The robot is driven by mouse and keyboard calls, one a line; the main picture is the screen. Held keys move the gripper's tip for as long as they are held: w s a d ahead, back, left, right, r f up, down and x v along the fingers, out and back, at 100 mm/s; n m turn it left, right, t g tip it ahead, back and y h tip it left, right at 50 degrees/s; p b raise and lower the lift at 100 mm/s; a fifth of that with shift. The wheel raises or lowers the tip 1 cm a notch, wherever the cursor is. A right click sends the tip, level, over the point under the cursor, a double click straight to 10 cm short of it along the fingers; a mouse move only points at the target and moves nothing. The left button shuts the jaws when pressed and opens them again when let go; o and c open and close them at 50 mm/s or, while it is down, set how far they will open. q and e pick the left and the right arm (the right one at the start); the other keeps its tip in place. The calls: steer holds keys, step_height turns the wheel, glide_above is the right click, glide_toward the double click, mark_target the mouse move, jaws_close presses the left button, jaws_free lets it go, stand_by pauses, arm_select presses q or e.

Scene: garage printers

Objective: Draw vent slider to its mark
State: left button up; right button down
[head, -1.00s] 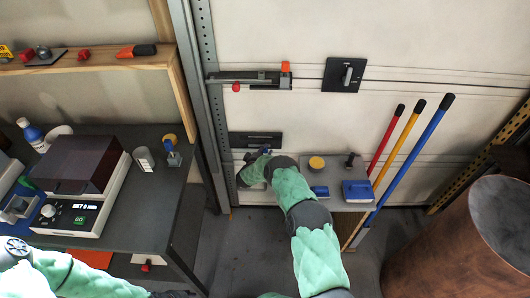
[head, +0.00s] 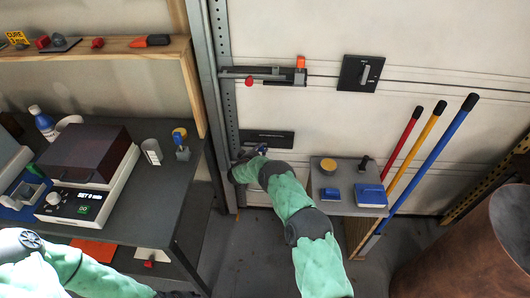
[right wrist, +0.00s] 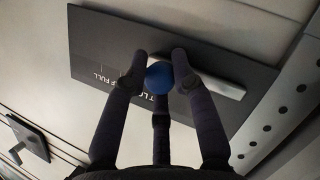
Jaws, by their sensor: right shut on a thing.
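The vent's dark plate (head: 280,139) is mounted low on the pale garage door; it also fills the middle of the right wrist view (right wrist: 105,50). It bears white lettering, including "FULL", and short mark lines beside the slider. A round blue knob (right wrist: 159,75) stands out from the plate, next to a pale grey bar (right wrist: 222,86). My right gripper (right wrist: 160,68) is shut on the blue knob, its fingers around it. In the head view the right gripper (head: 262,149) is at the plate's lower edge, left of its middle. My left gripper is out of view.
A small shelf (head: 340,204) with blue items stands right of my right arm, beside red, yellow and blue poles (head: 425,165). A latch (head: 265,74) and black switch plate (head: 361,73) are above. A workbench (head: 190,205) stands left, a copper drum (head: 460,250) right.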

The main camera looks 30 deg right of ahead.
steer(key=shift+a+f, duration=0.15)
steer(key=shift+a, duration=0.1)
steer(key=c, duration=1.1)
jaws_free()
steer(key=shift+o, duration=0.4)
steer(key=shift+w, duration=0.15)
steer(key=v, duration=1.2)
